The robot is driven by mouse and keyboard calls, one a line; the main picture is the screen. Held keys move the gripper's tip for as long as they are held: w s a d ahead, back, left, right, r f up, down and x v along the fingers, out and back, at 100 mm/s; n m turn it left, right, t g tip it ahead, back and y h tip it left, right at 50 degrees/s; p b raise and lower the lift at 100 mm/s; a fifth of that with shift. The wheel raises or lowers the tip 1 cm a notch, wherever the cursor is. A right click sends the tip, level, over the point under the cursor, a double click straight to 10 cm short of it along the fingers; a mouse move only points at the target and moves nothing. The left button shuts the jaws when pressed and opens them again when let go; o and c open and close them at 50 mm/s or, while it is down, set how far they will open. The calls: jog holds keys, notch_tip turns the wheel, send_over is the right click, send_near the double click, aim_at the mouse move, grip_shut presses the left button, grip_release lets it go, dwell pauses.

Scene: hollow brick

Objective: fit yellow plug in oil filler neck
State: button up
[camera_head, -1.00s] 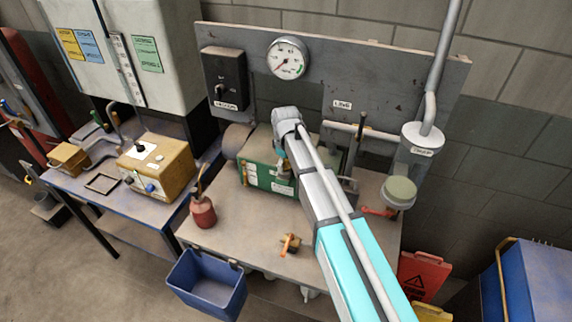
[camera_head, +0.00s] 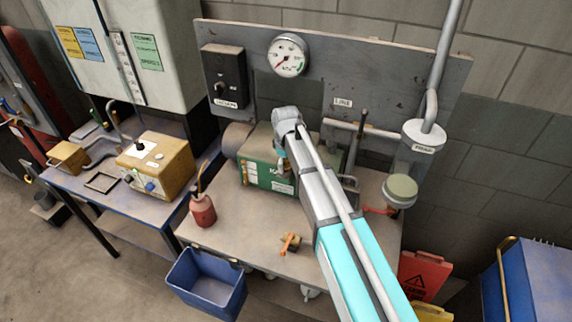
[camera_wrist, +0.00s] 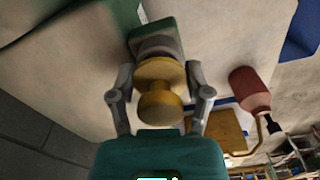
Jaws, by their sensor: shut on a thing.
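The yellow plug (camera_wrist: 160,88) is between the two fingers of my gripper (camera_wrist: 160,95) in the wrist view, and the fingers are shut on it. Just beyond the plug is a grey neck-like part (camera_wrist: 157,46) on the green pump body. The plug overlaps it in this view, and I cannot tell whether the plug is seated in it or only in front of it. In the head view the green pump (camera_head: 262,175) stands on the bench, and my arm reaches over it, hiding the plug and the neck.
A red oil can (camera_head: 203,210) stands left on the bench (camera_head: 235,235). An orange-handled valve (camera_head: 290,243) lies at the front. A blue bin (camera_head: 207,283) hangs at the front edge. A gauge board (camera_head: 325,75) stands behind, and a filter with pipe (camera_head: 400,188) is at right.

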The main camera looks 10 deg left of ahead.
jog(key=shift+f+b, duration=0.35)
jog(key=shift+f, duration=0.05)
jog(key=o, duration=1.1)
jog(key=shift+c, duration=0.2)
jog(key=shift+r, duration=0.25)
